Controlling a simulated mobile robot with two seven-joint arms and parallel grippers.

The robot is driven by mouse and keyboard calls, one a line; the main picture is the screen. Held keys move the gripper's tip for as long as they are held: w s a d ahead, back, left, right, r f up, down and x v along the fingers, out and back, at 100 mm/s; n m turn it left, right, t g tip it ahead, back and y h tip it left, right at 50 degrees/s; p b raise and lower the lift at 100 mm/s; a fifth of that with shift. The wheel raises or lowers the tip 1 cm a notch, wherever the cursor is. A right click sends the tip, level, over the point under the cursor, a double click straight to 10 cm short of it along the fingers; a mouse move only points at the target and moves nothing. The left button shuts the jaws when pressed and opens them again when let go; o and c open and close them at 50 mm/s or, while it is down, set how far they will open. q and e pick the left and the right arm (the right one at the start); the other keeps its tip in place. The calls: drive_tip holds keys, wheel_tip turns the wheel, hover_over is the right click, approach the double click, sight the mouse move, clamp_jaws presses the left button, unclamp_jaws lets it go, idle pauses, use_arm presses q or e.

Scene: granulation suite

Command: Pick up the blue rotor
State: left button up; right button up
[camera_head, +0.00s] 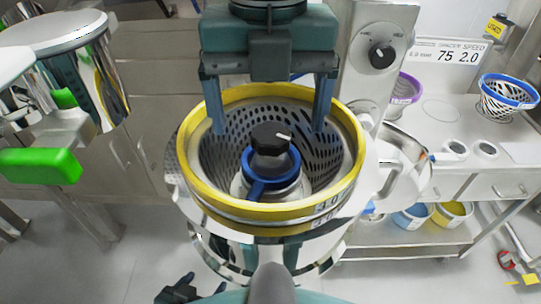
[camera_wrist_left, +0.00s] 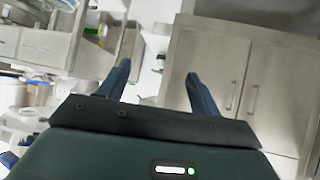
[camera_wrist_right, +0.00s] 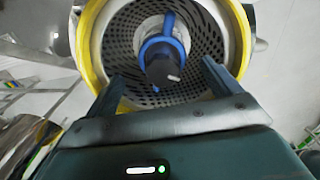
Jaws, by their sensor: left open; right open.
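The blue rotor (camera_head: 281,164) sits in the middle of a perforated metal screen basket with a yellow rim (camera_head: 357,172). A black knob (camera_head: 270,138) with a white mark is on top of it. In the right wrist view the rotor (camera_wrist_right: 176,45) shows a blue ring and blue arms around the black knob. My right gripper (camera_head: 269,128) hangs over the basket, open and empty. Its fingers reach inside the rim, one on each side of the knob, with no contact visible. My left gripper (camera_wrist_left: 157,72) is open and empty, away from the basket, facing cabinets.
A metal housing with a dial (camera_head: 382,54) stands behind the basket. The bench at right holds a blue-rimmed basket (camera_head: 509,94), a purple-rimmed basket (camera_head: 407,88) and a number sign (camera_head: 452,54). A steel vessel with a green handle (camera_head: 40,166) is at left. Floor is visible at lower left.

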sight(271, 132)
drive_tip(key=shift+s+d+f+p, duration=0.15)
drive_tip(key=shift+f+p, duration=0.3)
drive_tip(key=shift+f, duration=0.9)
drive_tip(key=shift+s+f+p, duration=0.1)
drive_tip(key=shift+f+p, duration=0.3)
drive_tip(key=shift+f, duration=0.95)
drive_tip(key=shift+c, duration=0.4)
drive_tip(key=c, duration=1.2)
